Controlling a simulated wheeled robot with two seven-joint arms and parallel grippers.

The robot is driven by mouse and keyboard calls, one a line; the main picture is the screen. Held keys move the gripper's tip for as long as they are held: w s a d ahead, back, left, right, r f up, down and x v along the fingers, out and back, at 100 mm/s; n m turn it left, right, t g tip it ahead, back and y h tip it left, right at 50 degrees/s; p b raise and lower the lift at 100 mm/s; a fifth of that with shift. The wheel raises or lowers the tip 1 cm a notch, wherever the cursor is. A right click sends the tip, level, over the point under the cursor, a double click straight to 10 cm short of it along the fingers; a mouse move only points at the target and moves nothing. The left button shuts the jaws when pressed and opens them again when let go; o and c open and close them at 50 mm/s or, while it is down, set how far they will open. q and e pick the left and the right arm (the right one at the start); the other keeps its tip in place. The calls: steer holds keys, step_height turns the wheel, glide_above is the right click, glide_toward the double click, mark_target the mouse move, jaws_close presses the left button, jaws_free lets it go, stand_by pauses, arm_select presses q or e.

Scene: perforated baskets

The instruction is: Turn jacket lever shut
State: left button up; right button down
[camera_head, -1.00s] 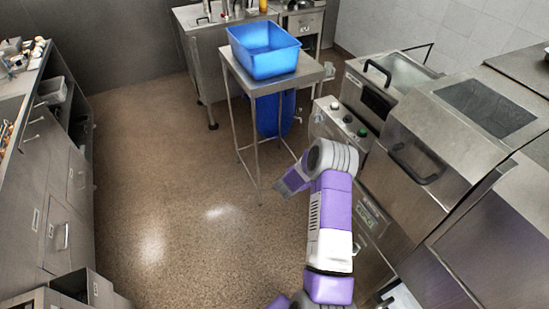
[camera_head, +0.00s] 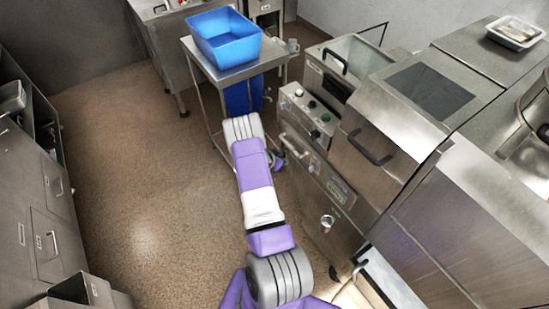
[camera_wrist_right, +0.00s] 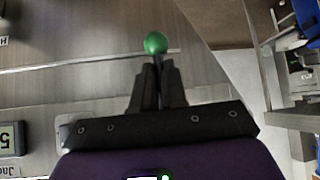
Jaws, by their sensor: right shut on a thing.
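The jacket lever shows in the right wrist view as a thin dark stem ending in a green ball knob (camera_wrist_right: 156,43). My right gripper (camera_wrist_right: 158,75) has its dark fingers closed around the stem just below the ball. Part of a label starting "Jac" (camera_wrist_right: 12,172) is at the lower left of that view, beside a small display (camera_wrist_right: 10,138). In the head view my right arm reaches to the front of the steel machine (camera_head: 320,170); its forearm hides most of the gripper and the lever. My left gripper is not in view.
A blue basket (camera_head: 226,42) stands on a steel table (camera_head: 247,69) behind my arm. A control panel with knobs (camera_head: 308,110) and a lidded unit with a dark handle (camera_head: 366,147) are at right. Cabinets (camera_head: 45,205) line the left; the floor between is clear.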

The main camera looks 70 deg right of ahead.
steer(key=shift+a+f, duration=0.15)
steer(key=c, duration=1.2)
jaws_free()
steer(key=shift+o, duration=0.2)
steer(key=v, duration=0.7)
steer(key=shift+r, duration=0.25)
steer(key=shift+w+a, duration=0.1)
